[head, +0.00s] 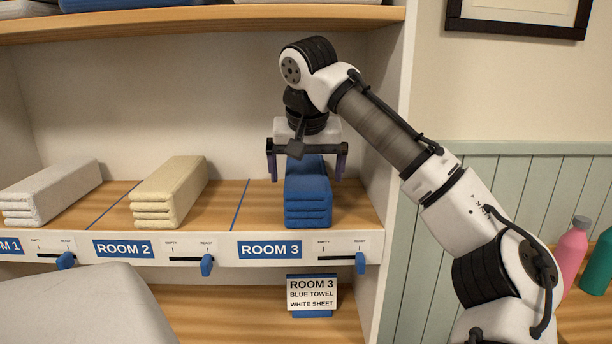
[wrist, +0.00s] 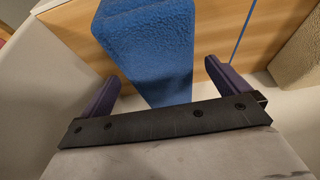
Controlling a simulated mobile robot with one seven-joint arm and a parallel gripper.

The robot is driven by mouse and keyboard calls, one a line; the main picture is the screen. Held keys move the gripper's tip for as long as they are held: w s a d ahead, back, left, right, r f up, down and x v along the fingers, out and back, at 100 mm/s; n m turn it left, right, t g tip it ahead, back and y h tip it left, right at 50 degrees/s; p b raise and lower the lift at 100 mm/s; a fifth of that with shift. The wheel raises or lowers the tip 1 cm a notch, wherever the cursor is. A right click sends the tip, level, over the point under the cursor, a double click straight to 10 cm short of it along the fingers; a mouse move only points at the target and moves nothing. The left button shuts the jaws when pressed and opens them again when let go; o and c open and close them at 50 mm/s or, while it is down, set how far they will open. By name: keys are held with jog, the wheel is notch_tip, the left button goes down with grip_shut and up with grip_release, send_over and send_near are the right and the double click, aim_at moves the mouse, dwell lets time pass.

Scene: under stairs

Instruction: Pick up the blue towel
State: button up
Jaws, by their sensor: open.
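The blue towel (head: 308,202) is a folded stack on the wooden shelf in the Room 3 section, at the right end of the shelf. It also shows in the wrist view (wrist: 148,45), running between the fingers. My gripper (head: 306,175) is open above the back part of the towel, pointing down. Its two purple fingers (wrist: 160,90) stand on either side of the towel, apart from it as far as I can see. The finger tips' exact height against the towel is hard to tell.
A cream towel (head: 169,191) lies in the Room 2 section and a white towel (head: 50,192) further left. The cabinet's right wall (head: 390,150) is close to my gripper. Pink (head: 572,245) and green bottles stand right.

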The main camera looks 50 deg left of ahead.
jog(key=shift+w+a, duration=0.35)
jog(key=shift+a, duration=0.15)
jog(key=x, duration=0.1)
jog(key=p+x, duration=0.1)
jog(key=x, duration=0.1)
jog(key=p+x, duration=0.1)
jog(key=x, duration=0.1)
jog(key=shift+w+a, duration=0.35)
jog(key=shift+a, duration=0.1)
jog(key=c, duration=1.1)
